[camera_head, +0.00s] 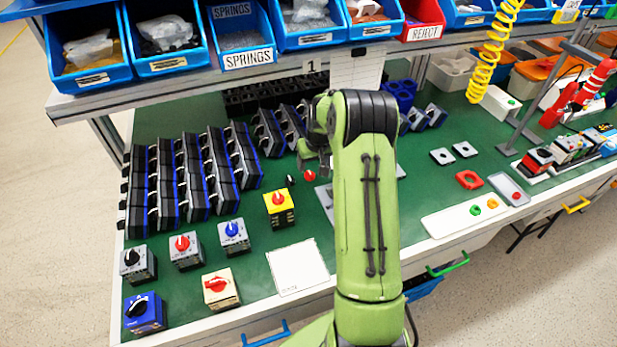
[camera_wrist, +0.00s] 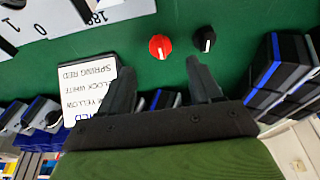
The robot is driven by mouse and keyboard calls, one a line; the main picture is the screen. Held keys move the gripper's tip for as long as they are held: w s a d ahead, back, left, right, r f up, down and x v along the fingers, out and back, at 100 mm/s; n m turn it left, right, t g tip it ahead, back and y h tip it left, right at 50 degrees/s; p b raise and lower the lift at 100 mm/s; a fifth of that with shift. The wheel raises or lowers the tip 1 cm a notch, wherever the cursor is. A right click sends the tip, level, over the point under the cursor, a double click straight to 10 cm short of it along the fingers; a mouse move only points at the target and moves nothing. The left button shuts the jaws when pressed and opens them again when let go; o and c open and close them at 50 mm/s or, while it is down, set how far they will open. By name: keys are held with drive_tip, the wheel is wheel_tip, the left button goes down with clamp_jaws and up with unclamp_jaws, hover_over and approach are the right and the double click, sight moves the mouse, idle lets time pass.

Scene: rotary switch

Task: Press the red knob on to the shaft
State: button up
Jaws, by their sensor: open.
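The loose red knob (camera_head: 309,176) lies on the green bench top beside a loose black knob (camera_head: 290,180). In the wrist view the red knob (camera_wrist: 160,46) sits beyond the fingertips, between their lines, with the black knob (camera_wrist: 204,40) to its right. My gripper (camera_head: 316,158) is open and empty over the bench close to the red knob; its two fingers show apart in the wrist view (camera_wrist: 158,75). I cannot make out the bare shaft. A pale plate with dial marks (camera_wrist: 40,22) is cut off at the wrist view's upper left; my arm hides part of that bench area.
Rows of black and blue switch bodies (camera_head: 190,175) stand left of my gripper. A yellow switch (camera_head: 278,207) and several other knobbed switches stand in front. A lettered card (camera_wrist: 88,90) shows near the left finger. Blue bins (camera_head: 240,40) line the shelf above.

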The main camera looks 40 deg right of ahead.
sight(310, 173)
drive_tip(key=b+x, duration=0.1)
drive_tip(key=x, duration=0.4)
drive_tip(key=shift+w+f, duration=0.1)
drive_tip(key=shift+f, duration=0.15)
drive_tip(key=shift+r, duration=0.1)
drive_tip(key=shift+c, duration=0.5)
drive_tip(key=c, duration=1)
